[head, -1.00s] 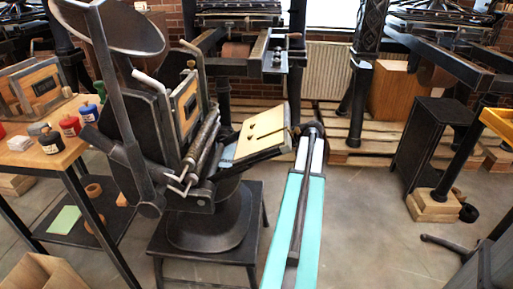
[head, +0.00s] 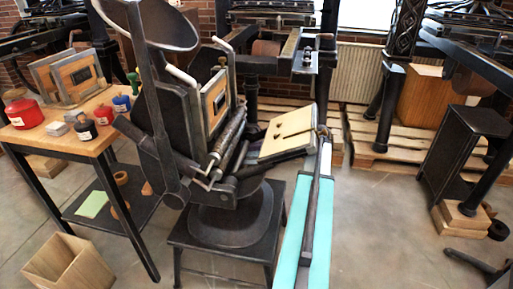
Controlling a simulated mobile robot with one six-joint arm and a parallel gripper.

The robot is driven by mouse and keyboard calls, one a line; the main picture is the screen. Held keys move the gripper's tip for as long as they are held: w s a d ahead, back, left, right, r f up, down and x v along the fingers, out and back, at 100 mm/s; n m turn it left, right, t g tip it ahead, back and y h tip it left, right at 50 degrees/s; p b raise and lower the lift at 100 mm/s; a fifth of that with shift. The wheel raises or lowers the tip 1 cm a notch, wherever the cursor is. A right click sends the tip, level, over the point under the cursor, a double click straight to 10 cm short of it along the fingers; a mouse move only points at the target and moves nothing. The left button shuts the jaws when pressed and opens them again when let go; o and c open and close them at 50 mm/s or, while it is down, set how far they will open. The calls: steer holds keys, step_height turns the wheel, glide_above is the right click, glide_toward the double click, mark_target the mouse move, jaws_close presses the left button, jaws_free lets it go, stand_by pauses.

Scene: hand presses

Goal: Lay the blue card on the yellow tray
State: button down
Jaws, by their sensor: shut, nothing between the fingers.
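The black hand press stands on a dark stool. Its tilted platen (head: 289,138) carries a cream board with small dark knobs. A pale greyish strip (head: 253,153) shows at the board's left; I cannot tell whether it is part of the blue card. No clearly blue card shows. The yellow tray is not in view. My gripper (head: 322,131) is small and dark at the far end of my arm, by the platen's right edge. It is shut and holds nothing; its fingers are hard to make out.
A wooden table (head: 72,143) with ink pots stands at the left, with a pale green sheet (head: 92,204) on its lower shelf. An open wooden box (head: 68,262) is on the floor. A black cabinet (head: 463,153) stands at the right.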

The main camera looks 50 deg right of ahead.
steer(key=shift+f, duration=0.25)
steer(key=shift+s+d, duration=0.5)
steer(key=shift+s, duration=0.3)
steer(key=shift+s+d, duration=0.45)
steer(key=shift+s, duration=0.3)
steer(key=shift+w+r, duration=0.1)
steer(key=shift+r, duration=0.7)
steer(key=shift+a+r, duration=0.1)
steer(key=shift+r, duration=0.3)
steer(key=s+d+p, duration=0.2)
steer(key=s+d, duration=0.4)
steer(key=s, duration=0.4)
steer(key=shift+s+d+p, duration=0.15)
steer(key=shift+d+p, duration=0.1)
steer(key=shift+p, duration=0.05)
